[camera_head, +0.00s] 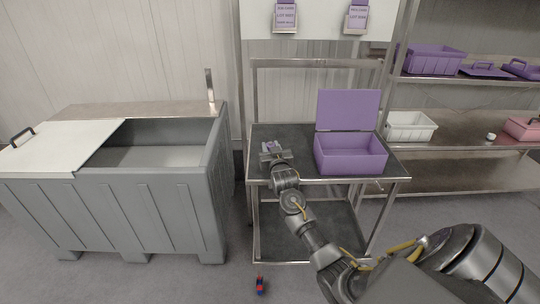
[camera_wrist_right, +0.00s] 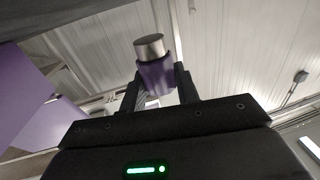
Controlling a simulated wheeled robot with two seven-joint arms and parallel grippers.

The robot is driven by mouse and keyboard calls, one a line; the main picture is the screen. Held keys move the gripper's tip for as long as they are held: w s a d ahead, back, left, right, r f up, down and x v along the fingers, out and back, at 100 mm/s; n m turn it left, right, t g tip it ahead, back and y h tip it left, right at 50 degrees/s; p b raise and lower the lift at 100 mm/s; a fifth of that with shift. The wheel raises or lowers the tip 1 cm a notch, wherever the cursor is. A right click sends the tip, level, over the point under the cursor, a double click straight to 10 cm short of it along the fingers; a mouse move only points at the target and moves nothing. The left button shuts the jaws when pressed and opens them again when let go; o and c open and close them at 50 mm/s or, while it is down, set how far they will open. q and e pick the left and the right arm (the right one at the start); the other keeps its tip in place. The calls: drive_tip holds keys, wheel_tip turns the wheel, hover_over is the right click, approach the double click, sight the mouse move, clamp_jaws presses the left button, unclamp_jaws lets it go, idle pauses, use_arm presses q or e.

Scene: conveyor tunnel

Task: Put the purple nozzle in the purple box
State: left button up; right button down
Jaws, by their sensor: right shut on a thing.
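The purple nozzle (camera_wrist_right: 157,76), with a silver metal end, is between the fingers of my right gripper (camera_wrist_right: 160,88) in the right wrist view. In the head view my right gripper (camera_head: 273,154) is over the left part of the cart's top, and a small purple bit of the nozzle (camera_head: 270,146) shows at its fingers. The gripper is shut on the nozzle. The purple box (camera_head: 350,160) stands on the cart to the right of the gripper, its lid raised at the back. The purple box also shows in part in the right wrist view (camera_wrist_right: 20,108). My left gripper is not in view.
The metal cart (camera_head: 262,135) has a dark top. A large grey bin (camera_head: 150,215) with a partly open top stands to the left. Shelves (camera_head: 460,143) at the right hold a white bin (camera_head: 409,127) and purple containers (camera_head: 434,59). A small red and blue object (camera_head: 260,287) is on the floor.

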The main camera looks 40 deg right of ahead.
drive_tip(key=f, duration=0.1)
drive_tip(key=f+p, duration=0.1)
drive_tip(key=f, duration=0.1)
drive_tip(key=shift+w+a+f, duration=0.1)
drive_tip(key=shift+w, duration=0.1)
drive_tip(key=shift+f, duration=0.2)
drive_tip(key=shift+f, duration=0.2)
drive_tip(key=c, duration=1)
unclamp_jaws()
drive_tip(key=shift+c, duration=0.2)
drive_tip(key=shift+r, duration=0.1)
